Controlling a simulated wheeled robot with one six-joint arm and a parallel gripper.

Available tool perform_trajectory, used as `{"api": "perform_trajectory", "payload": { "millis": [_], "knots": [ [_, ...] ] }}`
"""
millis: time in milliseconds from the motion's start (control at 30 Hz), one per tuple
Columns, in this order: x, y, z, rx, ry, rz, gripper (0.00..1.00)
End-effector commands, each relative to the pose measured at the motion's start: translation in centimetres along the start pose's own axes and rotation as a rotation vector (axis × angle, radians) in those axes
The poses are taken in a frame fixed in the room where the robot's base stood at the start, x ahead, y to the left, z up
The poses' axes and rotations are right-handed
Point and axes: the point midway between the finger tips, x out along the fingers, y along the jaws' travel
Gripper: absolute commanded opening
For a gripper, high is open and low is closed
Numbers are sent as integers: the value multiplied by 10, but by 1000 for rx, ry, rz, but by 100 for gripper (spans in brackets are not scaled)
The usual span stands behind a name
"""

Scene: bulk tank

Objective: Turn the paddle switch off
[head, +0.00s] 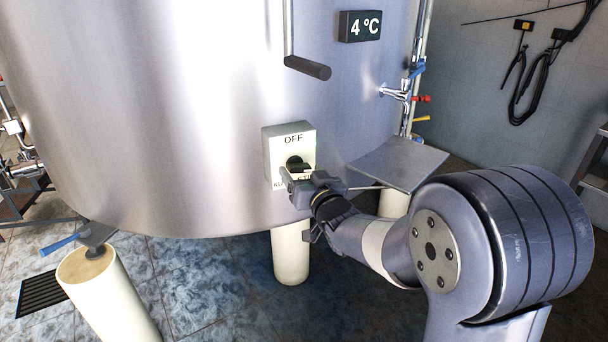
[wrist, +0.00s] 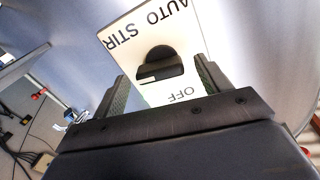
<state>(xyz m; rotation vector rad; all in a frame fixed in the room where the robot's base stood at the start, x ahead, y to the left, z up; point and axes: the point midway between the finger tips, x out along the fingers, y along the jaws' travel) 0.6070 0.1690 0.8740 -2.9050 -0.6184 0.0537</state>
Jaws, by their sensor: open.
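The paddle switch is a black knob (head: 293,162) on a pale box (head: 275,143) fixed to the tank's front. OFF is printed above the knob; the lower lettering is partly hidden by my gripper (head: 299,179). In the wrist view the plate appears turned round, with AUTO STIR at upper left and OFF at lower right. There the black knob (wrist: 158,62) shows a light mark at its lower left edge. My gripper (wrist: 161,72) is open, with one finger on each side of the knob in that view. I cannot tell whether either finger touches it.
The steel tank (head: 140,120) fills the middle, with a 4 °C display (head: 360,26) and a hanging handle (head: 307,67) above the switch. A flat grey plate (head: 398,162) lies right of the switch, close to my arm. Taps (head: 397,93) stand behind it.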

Motion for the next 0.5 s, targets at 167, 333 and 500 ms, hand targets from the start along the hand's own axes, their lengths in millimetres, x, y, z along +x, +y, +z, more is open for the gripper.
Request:
{"api": "perform_trajectory", "payload": {
  "millis": [167,333,500],
  "knots": [
    [0,0,0,0,0,0,66],
    [0,0,0,0,0,0,52],
    [0,0,0,0,0,0,38]
  ]
}}
